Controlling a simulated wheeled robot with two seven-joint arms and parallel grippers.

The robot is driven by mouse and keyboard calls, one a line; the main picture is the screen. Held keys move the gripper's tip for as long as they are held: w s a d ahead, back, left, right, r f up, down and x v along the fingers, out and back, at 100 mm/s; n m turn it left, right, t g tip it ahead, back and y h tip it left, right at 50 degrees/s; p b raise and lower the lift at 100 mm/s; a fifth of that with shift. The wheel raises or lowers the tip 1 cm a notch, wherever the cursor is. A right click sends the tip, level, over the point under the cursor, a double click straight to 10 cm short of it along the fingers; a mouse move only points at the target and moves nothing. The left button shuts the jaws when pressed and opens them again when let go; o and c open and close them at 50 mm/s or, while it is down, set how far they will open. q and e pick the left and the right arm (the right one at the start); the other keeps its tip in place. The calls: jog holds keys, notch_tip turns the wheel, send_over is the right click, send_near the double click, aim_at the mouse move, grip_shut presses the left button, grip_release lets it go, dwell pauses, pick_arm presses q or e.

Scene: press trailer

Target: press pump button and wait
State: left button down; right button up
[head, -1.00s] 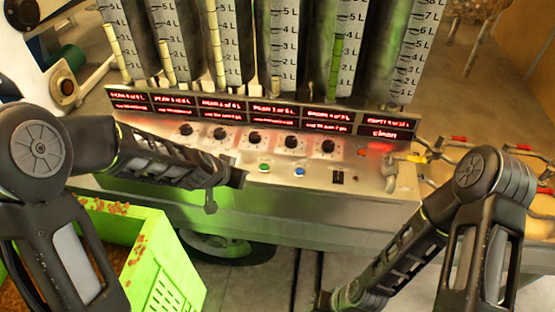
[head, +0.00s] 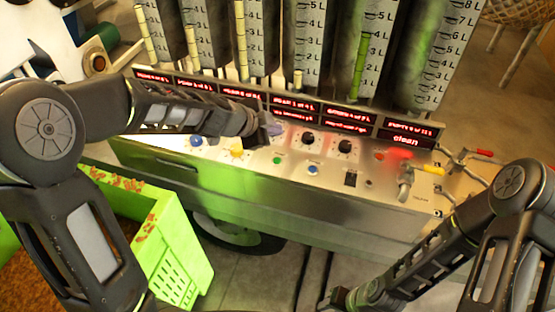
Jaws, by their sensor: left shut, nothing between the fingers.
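The steel control panel (head: 375,187) fills the middle of the head view. A green button (head: 277,160) and a blue button (head: 312,169) sit on its top, with a black switch (head: 350,179) to their right. Labels are too small to tell which one is the pump button. My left gripper (head: 262,128) is shut and empty, over the row of knobs, just behind and left of the green button. I cannot tell whether it touches a knob. My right gripper (head: 345,298) is low at the bottom edge, apart from the panel; its fingers are unclear.
Black knobs (head: 308,138), a blue-looking knob (head: 196,141) and a yellow-looking one (head: 236,152) line the panel below red displays (head: 405,140), one reading "clean". Graduated tanks (head: 430,60) rise behind. A green crate (head: 175,255) stands lower left. Pipe fittings (head: 430,172) are at right.

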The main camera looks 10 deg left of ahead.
pick_arm(q)
jog(key=b, duration=0.7)
send_over(274, 162)
notch_tip(274, 162, down, 8)
jog(key=shift+f+b, duration=0.4)
jog(key=shift+b, duration=0.3)
dwell(1.3)
jog(key=shift+f+b, duration=0.45)
jog(key=shift+b, duration=0.15)
jog(key=shift+s+f+b, duration=0.1)
jog(key=shift+f+b, duration=0.25)
jog(key=shift+b, duration=0.15)
dwell(0.5)
jog(key=shift+r, duration=0.1)
jog(key=shift+r+p, duration=0.65)
jog(key=shift+r, duration=0.05)
